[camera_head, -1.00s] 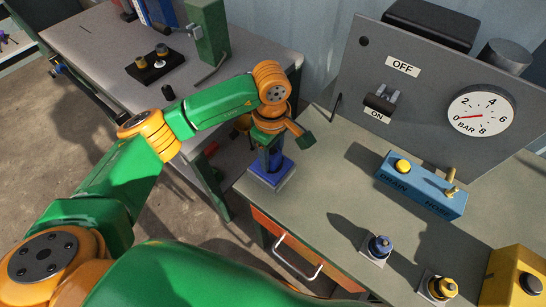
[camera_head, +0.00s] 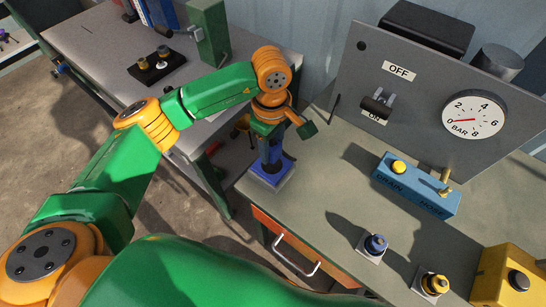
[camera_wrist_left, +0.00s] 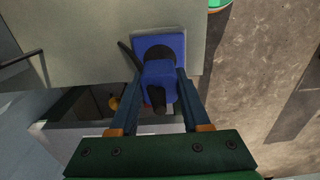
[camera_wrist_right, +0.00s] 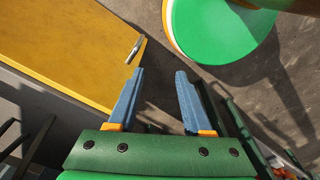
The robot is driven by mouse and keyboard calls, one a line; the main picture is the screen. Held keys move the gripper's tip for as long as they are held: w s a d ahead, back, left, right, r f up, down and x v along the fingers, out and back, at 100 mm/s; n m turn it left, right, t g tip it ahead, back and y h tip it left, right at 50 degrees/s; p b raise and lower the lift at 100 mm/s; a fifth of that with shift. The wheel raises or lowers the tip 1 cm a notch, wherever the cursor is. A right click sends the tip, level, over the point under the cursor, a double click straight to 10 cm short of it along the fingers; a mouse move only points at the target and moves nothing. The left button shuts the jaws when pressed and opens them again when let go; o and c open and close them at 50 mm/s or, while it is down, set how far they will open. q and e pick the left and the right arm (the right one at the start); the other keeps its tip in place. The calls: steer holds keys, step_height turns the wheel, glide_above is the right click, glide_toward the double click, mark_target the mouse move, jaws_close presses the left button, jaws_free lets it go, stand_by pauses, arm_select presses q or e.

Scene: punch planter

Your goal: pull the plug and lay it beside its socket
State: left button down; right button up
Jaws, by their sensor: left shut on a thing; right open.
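The blue socket (camera_head: 271,174) stands on the near left corner of the grey-green bench, and its blue face with a dark round middle shows in the left wrist view (camera_wrist_left: 178,46). My left gripper (camera_head: 271,152) is above it, pointing down. Its fingers are shut on the blue plug (camera_wrist_left: 158,75), with a dark cable end towards the palm. The plug lies over the socket; whether its tip is clear of the socket I cannot tell. My right gripper (camera_wrist_right: 153,78) is open and empty, in the right wrist view only, beside a yellow surface.
A grey panel (camera_head: 425,85) with a switch (camera_head: 378,102) and gauge (camera_head: 474,115) stands behind. A blue DRAIN/HOSE box (camera_head: 415,187), a blue-topped fitting (camera_head: 375,244), a yellow-topped fitting (camera_head: 433,284) and a yellow box (camera_head: 507,275) sit to the right. Bench right of the socket is clear.

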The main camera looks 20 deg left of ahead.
arm_select(q)
steer(key=shift+r+p, duration=0.5)
steer(key=shift+r, duration=0.5)
steer(key=shift+d, duration=0.1)
